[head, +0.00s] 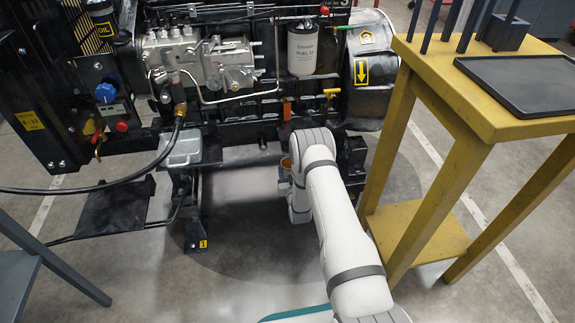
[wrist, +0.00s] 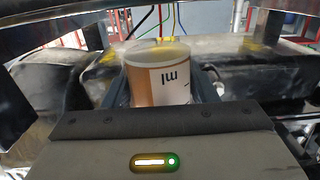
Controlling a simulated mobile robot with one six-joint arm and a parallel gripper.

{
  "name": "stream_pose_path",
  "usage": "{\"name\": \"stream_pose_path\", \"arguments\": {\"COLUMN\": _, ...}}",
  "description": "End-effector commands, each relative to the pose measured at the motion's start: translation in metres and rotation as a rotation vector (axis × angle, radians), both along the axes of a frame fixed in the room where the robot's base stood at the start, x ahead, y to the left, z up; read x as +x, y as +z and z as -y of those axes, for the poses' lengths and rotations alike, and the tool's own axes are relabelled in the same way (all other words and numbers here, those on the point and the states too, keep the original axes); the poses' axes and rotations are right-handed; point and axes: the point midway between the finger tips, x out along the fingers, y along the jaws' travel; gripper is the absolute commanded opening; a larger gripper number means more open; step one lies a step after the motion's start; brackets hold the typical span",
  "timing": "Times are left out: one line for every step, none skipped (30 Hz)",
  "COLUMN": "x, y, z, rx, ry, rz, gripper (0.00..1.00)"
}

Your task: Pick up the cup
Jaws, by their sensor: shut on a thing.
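The cup (wrist: 158,76) is white and orange-brown with dark lettering on its side, and its rim faces up in the wrist view. My gripper (wrist: 162,92) is shut on the cup, with a dark finger against each side. The cup's lower part is hidden behind my gripper's body. In the head view only a small orange-brown part of the cup (head: 286,163) shows, low in front of the engine and just left of my arm. My gripper is mostly hidden there by my arm. I cannot tell whether the cup touches a surface beneath it.
The diesel engine (head: 205,62) stands close behind and above the cup. A yellow table (head: 480,115) with a black tray (head: 520,84) stands to the right of my arm. A black hose (head: 85,190) runs at the left. Bare floor (head: 255,240) lies left of my arm.

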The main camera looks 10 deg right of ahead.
Motion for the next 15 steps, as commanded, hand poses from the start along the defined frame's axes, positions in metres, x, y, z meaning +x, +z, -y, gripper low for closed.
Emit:
{"name": "stream_pose_path", "arguments": {"x": -0.006, "y": 0.002, "z": 0.000, "rx": 0.000, "ry": 0.000, "rz": 0.000, "gripper": 0.19}}
{"name": "stream_pose_path", "arguments": {"x": -0.009, "y": 0.002, "z": 0.000, "rx": 0.000, "ry": 0.000, "rz": -0.001, "gripper": 0.19}}
{"name": "stream_pose_path", "arguments": {"x": -0.014, "y": 0.002, "z": 0.000, "rx": 0.000, "ry": 0.000, "rz": -0.001, "gripper": 0.19}}
{"name": "stream_pose_path", "arguments": {"x": -0.017, "y": 0.002, "z": 0.000, "rx": 0.000, "ry": 0.000, "rz": 0.000, "gripper": 0.19}}
{"name": "stream_pose_path", "arguments": {"x": -0.021, "y": 0.002, "z": 0.000, "rx": 0.000, "ry": 0.000, "rz": -0.001, "gripper": 0.19}}
{"name": "stream_pose_path", "arguments": {"x": -0.025, "y": 0.002, "z": 0.000, "rx": 0.000, "ry": 0.000, "rz": -0.001, "gripper": 0.19}}
{"name": "stream_pose_path", "arguments": {"x": -0.029, "y": 0.002, "z": 0.000, "rx": 0.000, "ry": 0.000, "rz": 0.000, "gripper": 0.19}}
{"name": "stream_pose_path", "arguments": {"x": -0.032, "y": 0.002, "z": 0.000, "rx": 0.000, "ry": 0.000, "rz": -0.001, "gripper": 0.19}}
{"name": "stream_pose_path", "arguments": {"x": -0.037, "y": 0.001, "z": 0.000, "rx": 0.000, "ry": 0.000, "rz": -0.002, "gripper": 0.19}}
{"name": "stream_pose_path", "arguments": {"x": -0.040, "y": 0.001, "z": 0.000, "rx": 0.000, "ry": 0.000, "rz": -0.001, "gripper": 0.19}}
{"name": "stream_pose_path", "arguments": {"x": -0.043, "y": 0.001, "z": 0.000, "rx": 0.000, "ry": 0.000, "rz": -0.001, "gripper": 0.19}}
{"name": "stream_pose_path", "arguments": {"x": -0.047, "y": 0.001, "z": 0.000, "rx": 0.000, "ry": 0.000, "rz": -0.001, "gripper": 0.19}}
{"name": "stream_pose_path", "arguments": {"x": -0.051, "y": 0.001, "z": 0.000, "rx": 0.000, "ry": 0.001, "rz": -0.001, "gripper": 0.19}}
{"name": "stream_pose_path", "arguments": {"x": -0.054, "y": 0.001, "z": 0.000, "rx": 0.000, "ry": 0.001, "rz": -0.001, "gripper": 0.19}}
{"name": "stream_pose_path", "arguments": {"x": -0.058, "y": 0.002, "z": 0.000, "rx": 0.000, "ry": 0.001, "rz": -0.001, "gripper": 0.19}}
